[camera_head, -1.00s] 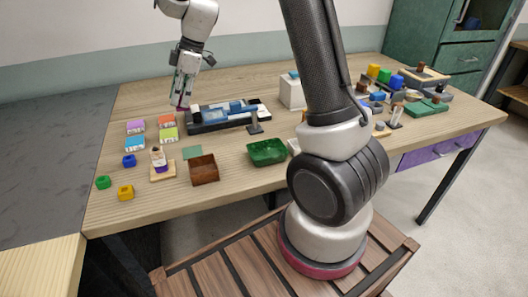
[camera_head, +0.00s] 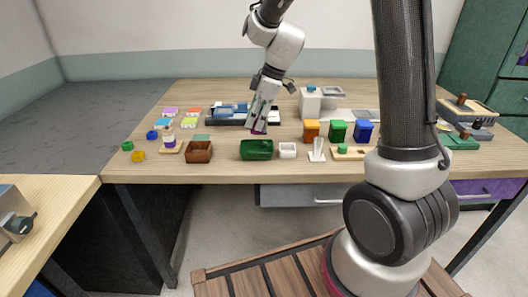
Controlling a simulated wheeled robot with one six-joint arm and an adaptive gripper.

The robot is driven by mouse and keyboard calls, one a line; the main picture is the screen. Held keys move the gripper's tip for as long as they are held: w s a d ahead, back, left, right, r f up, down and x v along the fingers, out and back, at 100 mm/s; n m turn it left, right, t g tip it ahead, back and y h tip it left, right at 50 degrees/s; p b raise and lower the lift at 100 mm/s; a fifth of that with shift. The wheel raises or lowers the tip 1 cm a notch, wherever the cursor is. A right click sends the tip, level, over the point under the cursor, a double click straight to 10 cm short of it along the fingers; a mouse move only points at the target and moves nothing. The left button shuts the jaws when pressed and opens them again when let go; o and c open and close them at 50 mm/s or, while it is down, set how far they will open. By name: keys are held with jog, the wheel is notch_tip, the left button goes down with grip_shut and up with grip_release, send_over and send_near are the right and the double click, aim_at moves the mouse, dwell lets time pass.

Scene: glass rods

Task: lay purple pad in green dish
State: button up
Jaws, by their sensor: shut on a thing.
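My gripper (camera_head: 262,112) points down over the middle of the table, shut on the purple pad (camera_head: 259,129). The pad shows as a small dark purple edge at the fingertips; most of it is hidden. The green dish (camera_head: 256,150) stands near the table's front edge, just below and in front of my gripper in the picture. The pad appears to be above and behind the dish, apart from it. The dish looks empty.
A brown dish (camera_head: 199,152) stands left of the green dish, a small white dish (camera_head: 288,150) right of it. A blue-and-black tray (camera_head: 228,113) lies behind. Orange (camera_head: 311,131), green (camera_head: 338,131) and blue (camera_head: 362,131) bins stand at right. Several coloured blocks lie at left.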

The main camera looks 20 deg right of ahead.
notch_tip(320, 180, down, 8)
jog(key=shift+f, duration=0.2)
jog(key=shift+f, duration=0.1)
jog(key=o, duration=0.7)
jog(key=shift+w, duration=0.1)
jog(key=v, duration=1.2)
jog(key=s+d+r+m+t+h, duration=0.1)
jog(key=s+d+r+m, duration=0.2)
jog(key=s, duration=0.5)
jog(key=s+d+r+m+t+h, duration=0.1)
jog(key=s+d+r+m, duration=0.3)
jog(key=s, duration=0.5)
jog(key=s+d+r+m+t+h, duration=0.1)
jog(key=s+d+r+m, duration=0.2)
jog(key=s+m, duration=0.4)
jog(key=shift+s+d+r+h, duration=0.3)
jog(key=shift+s+d+h, duration=0.15)
jog(key=shift+s, duration=0.3)
